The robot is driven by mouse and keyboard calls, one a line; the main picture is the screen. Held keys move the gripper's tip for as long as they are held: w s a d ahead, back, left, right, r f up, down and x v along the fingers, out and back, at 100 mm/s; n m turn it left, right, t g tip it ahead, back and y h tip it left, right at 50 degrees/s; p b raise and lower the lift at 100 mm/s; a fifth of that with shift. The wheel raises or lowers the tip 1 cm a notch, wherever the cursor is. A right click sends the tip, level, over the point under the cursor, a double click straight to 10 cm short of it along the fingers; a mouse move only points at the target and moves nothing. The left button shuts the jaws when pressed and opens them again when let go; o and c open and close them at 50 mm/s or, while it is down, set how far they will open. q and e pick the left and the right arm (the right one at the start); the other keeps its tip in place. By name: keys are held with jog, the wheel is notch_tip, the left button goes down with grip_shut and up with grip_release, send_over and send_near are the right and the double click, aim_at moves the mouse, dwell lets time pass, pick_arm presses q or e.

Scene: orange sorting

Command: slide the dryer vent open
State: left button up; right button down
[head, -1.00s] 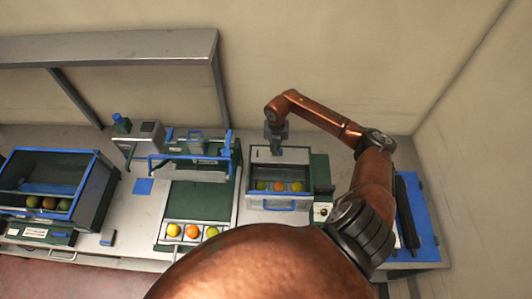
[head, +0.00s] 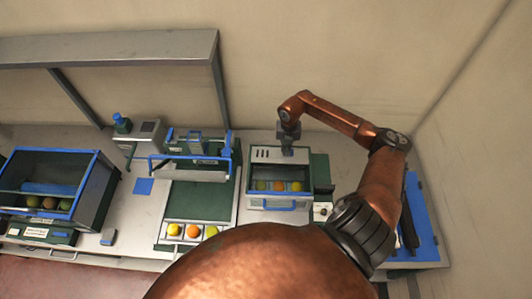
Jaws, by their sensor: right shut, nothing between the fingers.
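The dryer (head: 250,184) is a grey and green box right of centre, with a blue-edged front window and several fruits inside. Its pale top panel carries the vent (head: 262,154), where a few dark slots show at the left. My right gripper (head: 288,150) points down at the top panel, just right of these slots. It is shut with nothing held. Its fingertips are at or very near the panel; contact is too small to tell. The gripper hides the part of the vent under it. My left gripper is not in view.
A green-topped tray unit (head: 200,200) with several fruits at its front stands left of the dryer. A blue-framed bin (head: 95,185) stands far left. A blue mat (head: 425,225) lies at the right. The wall is close behind.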

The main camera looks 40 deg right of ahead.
jog(key=shift+s+d, duration=1.5)
jog(key=shift+d, duration=0.25)
notch_tip(320, 180, up, 7)
jog(key=p, duration=0.4)
jog(key=shift+w+a, duration=0.3)
jog(key=shift+a, duration=0.1)
